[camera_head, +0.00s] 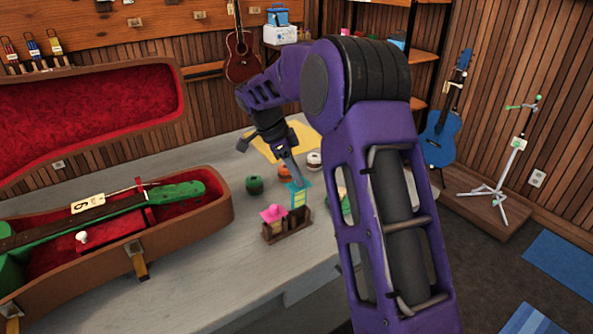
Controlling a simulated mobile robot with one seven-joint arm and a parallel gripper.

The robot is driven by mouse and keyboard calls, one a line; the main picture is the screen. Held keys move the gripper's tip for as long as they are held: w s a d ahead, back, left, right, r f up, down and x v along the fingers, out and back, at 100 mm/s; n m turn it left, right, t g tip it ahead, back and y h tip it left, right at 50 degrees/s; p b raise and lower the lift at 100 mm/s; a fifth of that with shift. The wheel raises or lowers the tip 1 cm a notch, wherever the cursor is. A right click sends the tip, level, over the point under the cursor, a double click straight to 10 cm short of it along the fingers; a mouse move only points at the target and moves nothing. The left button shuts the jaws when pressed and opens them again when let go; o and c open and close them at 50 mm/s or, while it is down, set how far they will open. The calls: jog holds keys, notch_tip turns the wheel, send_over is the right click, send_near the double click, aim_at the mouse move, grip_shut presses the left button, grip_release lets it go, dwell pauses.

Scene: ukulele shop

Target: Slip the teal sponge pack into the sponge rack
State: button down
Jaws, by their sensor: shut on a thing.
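The teal sponge pack (299,194), with a yellow-green front, hangs upright from my gripper (291,174). My gripper points down and is shut on its top edge. The sponge rack (288,230) is a small dark brown holder on the grey counter. A pink pack (272,213) stands in its left part. The teal pack is over or just behind the rack's right part in this view; I cannot tell whether its lower edge is inside the slot or touching.
An open brown instrument case (215,222) with red lining and a green ukulele (178,193) fills the counter's left. A dark green round item (255,185) and a white-and-brown one (314,161) stand near my gripper. A yellow cloth-like sheet (262,146) lies behind.

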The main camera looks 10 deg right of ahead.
aim_at(293, 184)
jog(key=shift+f+b, duration=1.75)
jog(key=shift+f, duration=0.8)
jog(key=c, duration=0.7)
grip_release()
jog(key=shift+o, duration=0.2)
jog(key=shift+r, duration=0.15)
